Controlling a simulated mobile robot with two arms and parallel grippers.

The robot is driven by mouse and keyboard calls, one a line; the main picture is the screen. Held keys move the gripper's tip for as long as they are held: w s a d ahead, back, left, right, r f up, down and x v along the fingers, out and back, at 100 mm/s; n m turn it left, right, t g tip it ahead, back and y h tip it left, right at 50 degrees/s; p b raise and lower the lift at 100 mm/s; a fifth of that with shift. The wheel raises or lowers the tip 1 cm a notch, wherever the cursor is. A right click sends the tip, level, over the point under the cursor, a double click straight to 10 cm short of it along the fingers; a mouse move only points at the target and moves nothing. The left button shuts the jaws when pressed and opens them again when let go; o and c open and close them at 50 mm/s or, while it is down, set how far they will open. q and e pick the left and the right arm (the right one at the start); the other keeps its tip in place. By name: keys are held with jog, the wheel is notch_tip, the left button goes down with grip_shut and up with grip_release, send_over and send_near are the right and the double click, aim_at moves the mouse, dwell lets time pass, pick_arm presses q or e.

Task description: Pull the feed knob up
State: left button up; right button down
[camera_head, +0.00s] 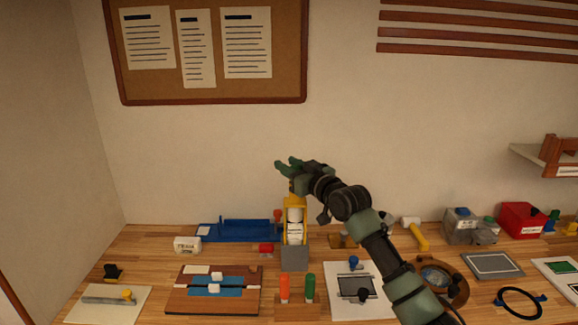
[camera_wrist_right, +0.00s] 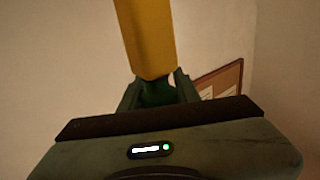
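A yellow upright device (camera_head: 303,212) with white rolls stands on a grey block (camera_head: 294,258) at the back middle of the bench. I cannot make out a knob labelled as the feed knob; a small brownish piece (camera_head: 291,187) shows at the device's top. My right gripper (camera_head: 284,164) is at the top of this device, its green fingers pointing left. In the right wrist view a yellow bar (camera_wrist_right: 148,38) reaches down to the green fingers (camera_wrist_right: 158,90). Whether the fingers are closed on anything is not clear. My left gripper is out of view.
A blue tray-like fixture (camera_head: 235,231) lies left of the device. Orange and green handles (camera_head: 310,287) stand in front, beside a wooden board with blue strips (camera_head: 190,300). A white panel (camera_head: 340,308) lies under my right arm. Red (camera_head: 520,218) and grey boxes are at right.

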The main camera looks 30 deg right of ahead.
notch_tip(320, 180, up, 2)
jog(key=shift+r+p, duration=0.1)
jog(key=shift+p, duration=0.55)
jog(key=c, duration=1)
grip_release()
jog(key=shift+s+d+b, duration=0.15)
jog(key=shift+s+b, duration=1.3)
jog(key=shift+s, duration=2.45)
